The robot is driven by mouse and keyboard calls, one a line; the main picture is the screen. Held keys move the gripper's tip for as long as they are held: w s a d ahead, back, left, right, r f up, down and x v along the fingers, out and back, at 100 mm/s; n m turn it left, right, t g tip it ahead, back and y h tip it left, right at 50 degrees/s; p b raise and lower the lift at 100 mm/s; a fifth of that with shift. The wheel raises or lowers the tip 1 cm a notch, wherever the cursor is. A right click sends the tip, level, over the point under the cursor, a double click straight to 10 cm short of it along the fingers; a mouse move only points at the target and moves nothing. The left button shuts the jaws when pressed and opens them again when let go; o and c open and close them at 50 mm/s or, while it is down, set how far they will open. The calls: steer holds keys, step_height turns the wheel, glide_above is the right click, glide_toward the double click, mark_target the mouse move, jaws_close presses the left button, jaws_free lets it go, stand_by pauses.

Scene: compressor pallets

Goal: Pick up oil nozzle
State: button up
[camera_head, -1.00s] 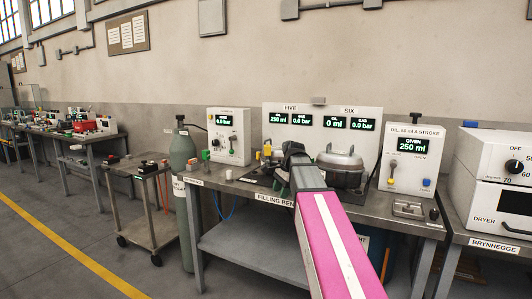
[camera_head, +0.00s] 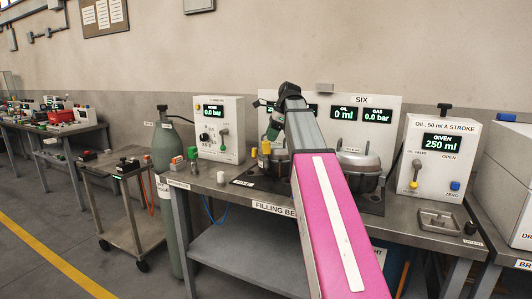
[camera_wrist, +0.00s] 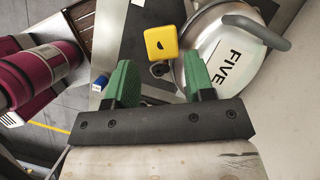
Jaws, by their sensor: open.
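A yellow block with a black drop mark (camera_wrist: 161,41), which looks like the oil nozzle, shows in the wrist view beside the silver lid marked FIVE (camera_wrist: 232,50). In the head view a yellow piece (camera_head: 266,147) shows just left of my gripper (camera_head: 274,128). My gripper (camera_wrist: 160,84) is open, with its two green fingers apart and nothing between them. The yellow block lies beyond the fingertips, roughly in line with the gap, and appears apart from them. My arm hides part of unit FIVE in the head view.
The lidded unit under SIX (camera_head: 358,165) stands right of my arm on the filling bench (camera_head: 205,183). The oil panel (camera_head: 433,155) stands further right. A gas cylinder (camera_head: 170,190) and a cart (camera_head: 125,200) are at left. Small coloured blocks (camera_head: 191,153) sit near the bench's left end.

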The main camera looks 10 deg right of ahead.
mark_target(263, 142)
steer(key=shift+w+x, duration=0.2)
steer(key=shift+x, duration=3.3)
steer(key=c, duration=0.8)
steer(key=shift+r, duration=0.15)
steer(key=shift+c, duration=0.2)
steer(key=shift+r, duration=0.8)
step_height(263, 142, up, 3)
steer(key=shift+f, duration=0.15)
steer(key=s+a+r, duration=0.5)
steer(key=a+r, duration=0.1)
steer(key=a, duration=0.4)
steer(key=shift+s+r, duration=0.3)
steer(key=shift+s, duration=0.05)
steer(key=shift+a, duration=0.15)
